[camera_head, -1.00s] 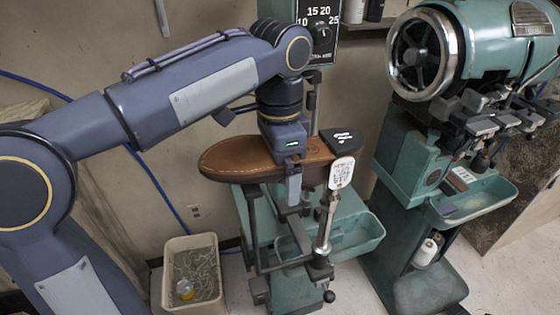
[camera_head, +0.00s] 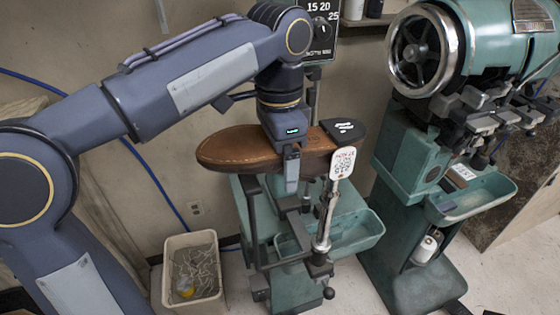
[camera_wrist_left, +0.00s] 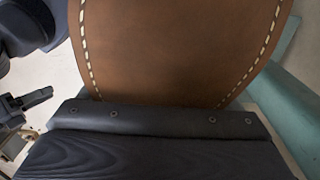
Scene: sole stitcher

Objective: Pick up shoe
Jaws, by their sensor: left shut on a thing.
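The shoe (camera_head: 245,146) shows its brown leather sole with pale stitching and a black heel (camera_head: 343,130). It lies level, sole up, above the green machine's post. My left gripper (camera_head: 291,170) is shut on the shoe at its middle, one finger showing on the near side. The far finger is hidden behind the shoe. In the left wrist view the stitched sole (camera_wrist_left: 180,50) and the dark heel (camera_wrist_left: 150,155) fill most of the picture. My right gripper is in neither view.
A white tag (camera_head: 342,162) on a metal rod stands close by the heel. A green stitching machine (camera_head: 410,160) with a tray (camera_head: 470,200) stands at the right. A bin (camera_head: 170,247) with scraps is on the floor. A dial box (camera_head: 318,35) is behind my arm.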

